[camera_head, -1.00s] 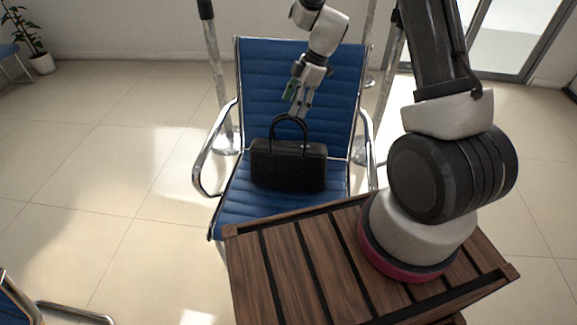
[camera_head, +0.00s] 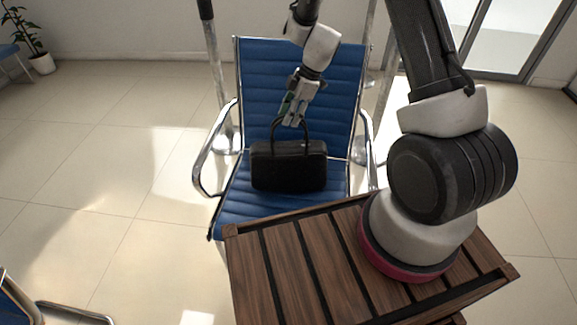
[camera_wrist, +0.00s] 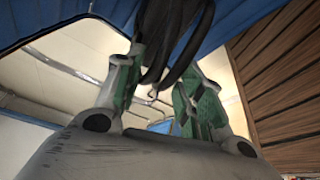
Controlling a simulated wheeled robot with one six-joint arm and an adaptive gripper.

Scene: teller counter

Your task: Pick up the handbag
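The black handbag (camera_head: 289,172) stands upright on the seat of the blue chair (camera_head: 298,75), with its handle (camera_head: 309,135) raised above it. My gripper (camera_head: 293,118) is at the top of the handle, pointing down. In the wrist view, the dark handle straps (camera_wrist: 172,40) hang between the two green-padded fingers of my gripper (camera_wrist: 158,95). The fingers are apart, with gaps visible beside the straps, so the gripper is open around the handle. The top of the handle is partly hidden by the fingers in the head view.
The chair's chrome armrests (camera_head: 205,165) stand on both sides of the bag. A brown slatted wooden surface (camera_head: 290,265) is in front of the chair, under my arm's base. Metal posts (camera_head: 215,75) stand behind the chair. The tiled floor at left is mostly clear.

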